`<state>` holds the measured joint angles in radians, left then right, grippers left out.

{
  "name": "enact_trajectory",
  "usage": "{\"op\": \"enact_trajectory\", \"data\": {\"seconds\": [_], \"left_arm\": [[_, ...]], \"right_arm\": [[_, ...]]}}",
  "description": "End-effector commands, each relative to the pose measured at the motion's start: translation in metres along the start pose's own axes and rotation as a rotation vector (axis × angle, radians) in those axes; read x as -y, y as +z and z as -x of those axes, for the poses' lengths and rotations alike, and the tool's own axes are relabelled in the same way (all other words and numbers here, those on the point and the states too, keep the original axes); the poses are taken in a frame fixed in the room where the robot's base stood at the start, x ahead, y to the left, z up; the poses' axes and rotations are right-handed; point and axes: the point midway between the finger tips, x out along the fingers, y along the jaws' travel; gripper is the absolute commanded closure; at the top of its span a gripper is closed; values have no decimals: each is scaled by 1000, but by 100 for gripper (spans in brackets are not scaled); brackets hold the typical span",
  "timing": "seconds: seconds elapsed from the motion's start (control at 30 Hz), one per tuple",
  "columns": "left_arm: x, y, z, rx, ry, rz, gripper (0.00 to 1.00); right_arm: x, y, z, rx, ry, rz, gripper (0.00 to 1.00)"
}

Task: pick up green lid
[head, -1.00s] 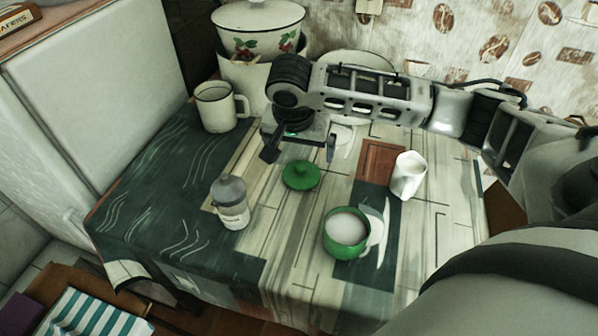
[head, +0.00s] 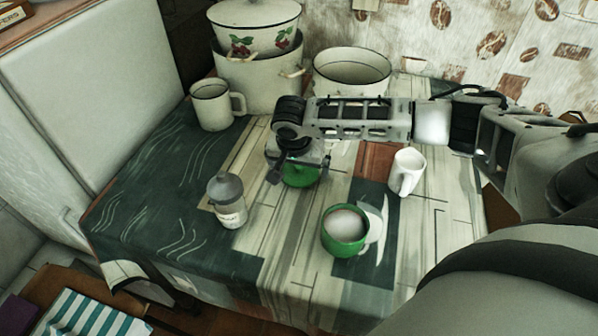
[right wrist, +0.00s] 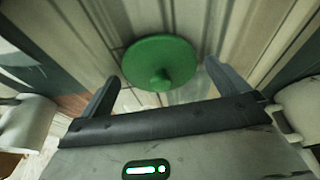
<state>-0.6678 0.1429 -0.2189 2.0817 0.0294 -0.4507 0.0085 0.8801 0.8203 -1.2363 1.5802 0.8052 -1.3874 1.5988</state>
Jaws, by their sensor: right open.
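The green lid (head: 300,178) lies on the patterned tablecloth in the head view, partly hidden by my right gripper. In the right wrist view the lid (right wrist: 160,63) shows whole, round with a small knob, just ahead of the fingertips. My right gripper (head: 299,172) is open and empty above the lid; its two fingers (right wrist: 160,80) are spread apart, with the lid's knob between their lines. I cannot tell the exact height gap. The green pot (head: 345,245) with white contents stands to the front right of the lid. My left gripper is not in view.
A jar with a grey lid (head: 227,201) stands left of the green lid. A white cup (head: 407,172) stands to the right. A white mug (head: 212,105) and large enamel pots (head: 262,85) stand at the back. The tablecloth in front of the lid is clear.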

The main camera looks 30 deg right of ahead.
Motion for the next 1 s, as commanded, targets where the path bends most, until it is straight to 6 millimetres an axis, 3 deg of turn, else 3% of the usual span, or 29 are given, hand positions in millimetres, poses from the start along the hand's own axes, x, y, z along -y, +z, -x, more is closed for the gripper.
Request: {"op": "enact_trajectory", "data": {"seconds": [0.03,0.17,0.2,0.67,0.8,1.0], "left_arm": [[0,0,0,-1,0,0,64],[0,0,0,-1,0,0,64],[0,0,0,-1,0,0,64],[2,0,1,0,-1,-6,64],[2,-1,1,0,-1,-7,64],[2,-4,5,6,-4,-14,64]], "right_arm": [[0,0,0,0,0,0,0],[0,0,0,0,-1,0,36],[0,0,0,0,0,0,40],[1,-3,11,0,-2,0,40],[0,-9,35,0,-4,-1,40],[-20,12,92,1,-4,4,40]]}}
